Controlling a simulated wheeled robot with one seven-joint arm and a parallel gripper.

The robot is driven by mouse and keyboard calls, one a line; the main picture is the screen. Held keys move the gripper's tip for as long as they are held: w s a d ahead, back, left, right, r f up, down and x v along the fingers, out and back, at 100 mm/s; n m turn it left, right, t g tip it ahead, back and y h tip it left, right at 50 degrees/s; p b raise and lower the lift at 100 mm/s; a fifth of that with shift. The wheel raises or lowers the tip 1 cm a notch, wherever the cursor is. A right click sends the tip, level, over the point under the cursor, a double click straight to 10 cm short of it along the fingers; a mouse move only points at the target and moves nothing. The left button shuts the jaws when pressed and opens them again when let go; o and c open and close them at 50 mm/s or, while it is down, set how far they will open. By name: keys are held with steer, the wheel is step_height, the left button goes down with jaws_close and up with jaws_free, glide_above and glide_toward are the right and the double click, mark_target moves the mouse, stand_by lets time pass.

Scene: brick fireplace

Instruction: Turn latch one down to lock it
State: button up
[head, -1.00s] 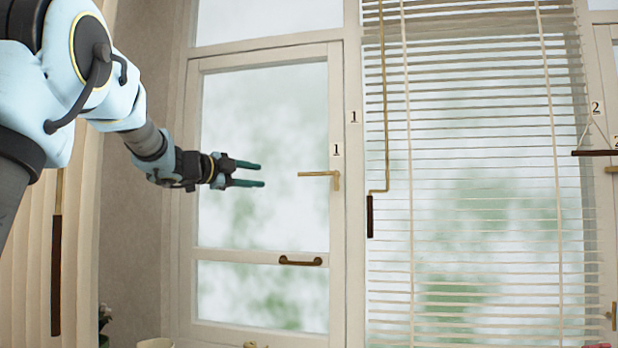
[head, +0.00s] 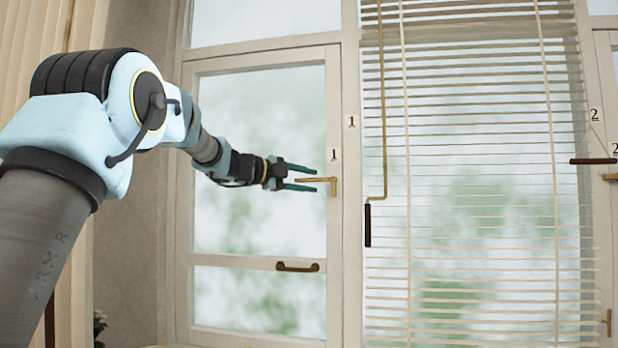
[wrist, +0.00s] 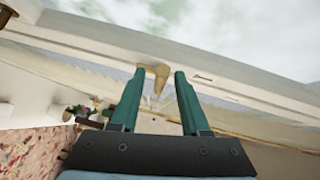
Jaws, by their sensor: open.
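Latch one is a brass lever handle (head: 332,181) on the right stile of the left window, under a small "1" label (head: 334,155). Its lever lies horizontal, pointing left. My gripper (head: 314,177) is open in the head view, with its two green fingers one above the other and the lever's free end between them. In the wrist view the brass latch (wrist: 156,76) shows between the fingertips of my gripper (wrist: 160,76). I cannot tell whether the fingers touch the lever.
A brown pull handle (head: 297,267) sits lower on the same window. A blind (head: 470,190) with a hanging crank wand (head: 368,225) covers the middle window. A second latch (head: 611,177) is at the far right edge. A plant (head: 100,325) stands low at the left.

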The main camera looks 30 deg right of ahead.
steer(key=shift+d, duration=0.3)
jaws_close()
stand_by(1.3)
